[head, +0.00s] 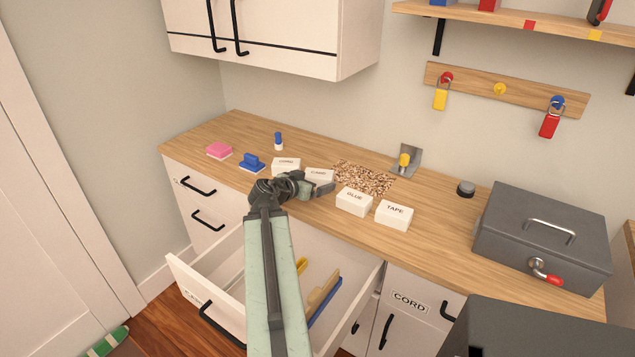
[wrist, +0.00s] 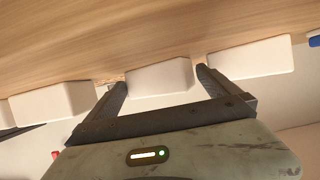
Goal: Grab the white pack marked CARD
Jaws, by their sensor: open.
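The white pack whose small label seems to read CARD (head: 317,174) lies on the wooden counter in the head view, just behind my gripper (head: 322,188). My gripper hides part of its front. In the wrist view, which is upside down, a white pack (wrist: 160,76) that matches it sits between the tips of the two open fingers. I cannot tell whether the fingers touch it. My gripper is open and holds nothing.
A white pack with a tiny label (head: 286,164) stands close on the left, and packs GLUE (head: 354,202) and TAPE (head: 393,215) on the right. Brown chips (head: 362,177) lie behind. An open drawer (head: 345,292) is below my arm. A grey metal box (head: 540,240) stands at right.

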